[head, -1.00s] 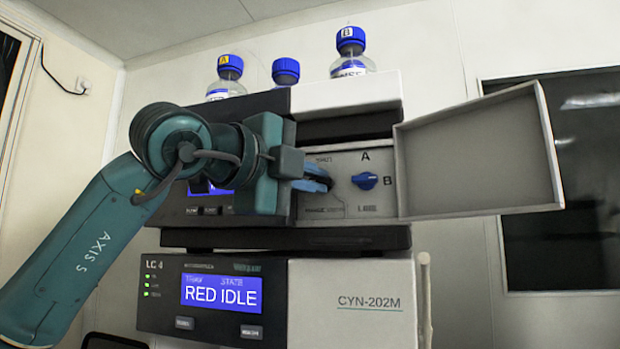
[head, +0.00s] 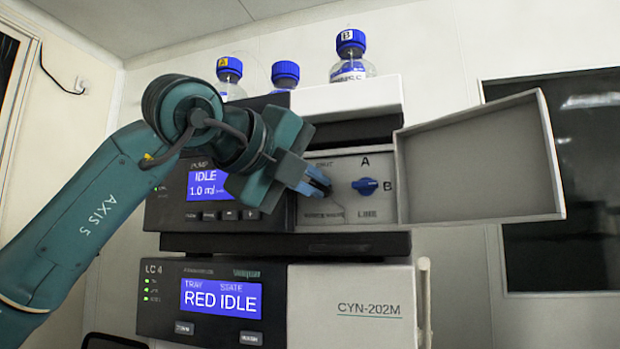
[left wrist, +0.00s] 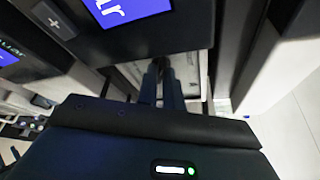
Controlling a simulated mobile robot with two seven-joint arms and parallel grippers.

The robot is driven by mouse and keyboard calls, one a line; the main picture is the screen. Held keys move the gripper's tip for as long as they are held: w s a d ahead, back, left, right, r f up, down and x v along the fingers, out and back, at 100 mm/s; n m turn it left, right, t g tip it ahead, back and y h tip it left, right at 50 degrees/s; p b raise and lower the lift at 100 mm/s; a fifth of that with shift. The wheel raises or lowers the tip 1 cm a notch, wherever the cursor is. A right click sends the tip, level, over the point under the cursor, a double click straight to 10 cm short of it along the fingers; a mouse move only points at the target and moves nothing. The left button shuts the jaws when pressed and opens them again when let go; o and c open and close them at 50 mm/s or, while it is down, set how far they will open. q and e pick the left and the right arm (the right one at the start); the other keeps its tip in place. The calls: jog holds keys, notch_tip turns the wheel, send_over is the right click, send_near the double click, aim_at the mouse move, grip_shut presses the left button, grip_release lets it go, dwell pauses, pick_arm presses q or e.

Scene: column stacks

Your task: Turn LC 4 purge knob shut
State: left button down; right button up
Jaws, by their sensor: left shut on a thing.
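The LC 4 stack shows in the head view, with the "LC 4" label on its lower module (head: 200,296). The pump module (head: 200,213) above it has an open front bay, with a light valve panel (head: 345,165) inside. My left gripper (head: 324,184) reaches into the left part of this panel and is shut on the purge knob, which its fingers and hand mostly hide. The gripper is tilted, its hand rolled against the panel. In the left wrist view the two fingers (left wrist: 163,82) point into the bay. My right gripper is not in view.
A blue selector knob (head: 367,186) between marks A and B sits just right of the gripper. The open door (head: 475,160) stands out at the right of the bay. Blue-capped bottles (head: 350,58) stand on top. The pump screen (head: 206,186) reads IDLE.

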pick_arm(q)
jog(key=shift+d+r+m+y+p, duration=0.15)
jog(key=shift+m+y+p, duration=0.2)
jog(key=shift+m+y, duration=0.6)
jog(key=shift+r+m+y, duration=0.1)
jog(key=shift+m+y, duration=0.35)
jog(key=shift+m, duration=0.6)
jog(key=shift+s+d+m+y+p, duration=0.15)
jog(key=shift+m+y+p, duration=0.25)
jog(key=shift+m+y, duration=0.9)
jog(key=shift+m, duration=0.7)
jog(key=shift+d+t, duration=0.1)
jog(key=shift+t, duration=0.2)
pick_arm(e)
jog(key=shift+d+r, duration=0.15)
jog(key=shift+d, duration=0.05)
pick_arm(q)
jog(key=shift+m, duration=0.3)
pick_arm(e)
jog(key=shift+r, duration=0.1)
pick_arm(q)
jog(key=c, duration=1.5)
grip_release()
jog(key=shift+c, duration=0.2)
